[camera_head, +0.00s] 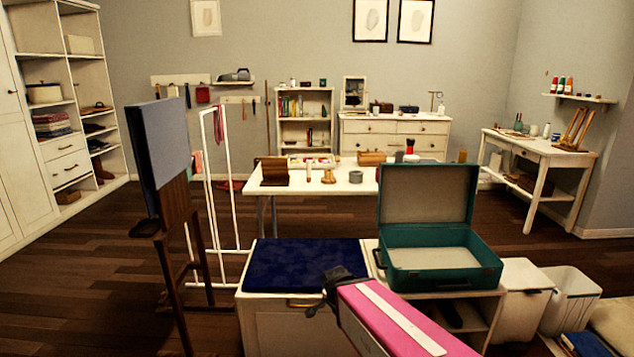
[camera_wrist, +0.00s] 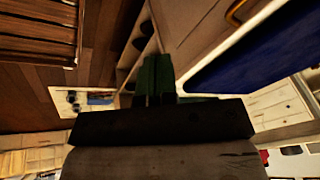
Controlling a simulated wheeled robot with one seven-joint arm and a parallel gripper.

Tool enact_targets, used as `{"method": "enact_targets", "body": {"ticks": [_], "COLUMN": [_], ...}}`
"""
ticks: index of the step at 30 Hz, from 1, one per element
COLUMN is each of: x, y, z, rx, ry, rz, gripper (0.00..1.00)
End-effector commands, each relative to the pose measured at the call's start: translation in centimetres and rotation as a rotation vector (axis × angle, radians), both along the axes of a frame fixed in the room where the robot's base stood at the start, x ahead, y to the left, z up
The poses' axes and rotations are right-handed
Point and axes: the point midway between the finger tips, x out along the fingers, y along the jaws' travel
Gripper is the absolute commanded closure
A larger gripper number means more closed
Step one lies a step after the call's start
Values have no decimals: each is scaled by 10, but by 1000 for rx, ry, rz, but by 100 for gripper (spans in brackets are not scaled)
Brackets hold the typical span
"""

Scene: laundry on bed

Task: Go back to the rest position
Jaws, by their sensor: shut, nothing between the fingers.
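My gripper (camera_head: 316,308) is dark and sits at the end of my pink arm in the head view. It is in front of the white cabinet with the dark blue top (camera_head: 305,265), near its right front corner. The gripper is shut and empty. In the wrist view its two fingers (camera_wrist: 154,80) lie together above the dark gripper body. The blue top also shows in the wrist view (camera_wrist: 240,60). An open green suitcase (camera_head: 440,278) stands just right of the gripper, its lid up and its inside empty.
A dark wooden easel with a blue-grey board (camera_head: 160,150) stands left, beside a white rack (camera_head: 220,180). White bins (camera_head: 520,300) stand right of the suitcase. A white table (camera_head: 345,183) with small items is behind. Wooden floor (camera_head: 85,240) is open at left.

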Motion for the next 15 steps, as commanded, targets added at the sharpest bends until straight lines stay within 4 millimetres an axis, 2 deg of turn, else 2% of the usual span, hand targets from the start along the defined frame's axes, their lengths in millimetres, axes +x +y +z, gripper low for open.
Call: {"method": "enact_targets", "body": {"ticks": [1, 9, 15], "x": [1, -5, -12], "y": [-13, -70, -103], "z": [1, 4, 8], "rx": [-19, -72, -61], "ry": [31, 202, 283], "rz": [57, 442, 707], "gripper": [100, 100, 100]}}
